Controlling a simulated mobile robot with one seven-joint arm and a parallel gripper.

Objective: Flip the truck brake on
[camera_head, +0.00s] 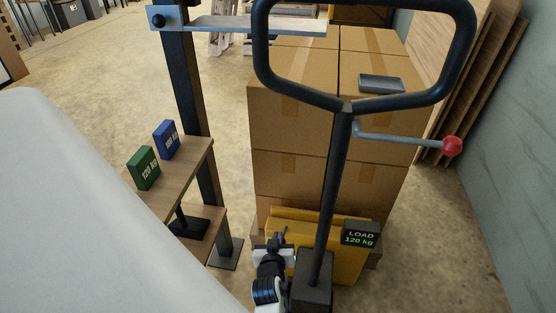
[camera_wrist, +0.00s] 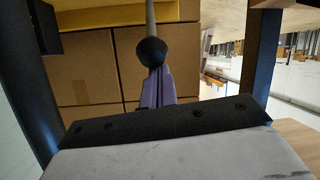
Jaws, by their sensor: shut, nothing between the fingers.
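The pallet truck's dark handle loop (camera_head: 440,98) and shaft (camera_head: 334,190) stand in front of the cartons in the head view. A grey lever with a red ball (camera_head: 452,146) sticks out to the right of the shaft. My gripper (camera_head: 279,240) is low, left of the shaft base, by the yellow truck body (camera_head: 345,262). In the wrist view my gripper's fingers (camera_wrist: 156,82) are shut and empty. A grey rod with a dark ball knob (camera_wrist: 150,51) is right at the fingertips and partly covers them. I cannot tell whether they touch.
Stacked cartons (camera_head: 292,115) fill the space behind the shaft. A label reads LOAD 120 kg (camera_head: 360,235). At the left, a wooden stand (camera_head: 180,182) holds a green block (camera_head: 144,168) and a blue block (camera_head: 166,140). A dark post (camera_head: 190,90) stands beside it. Floor between them is clear.

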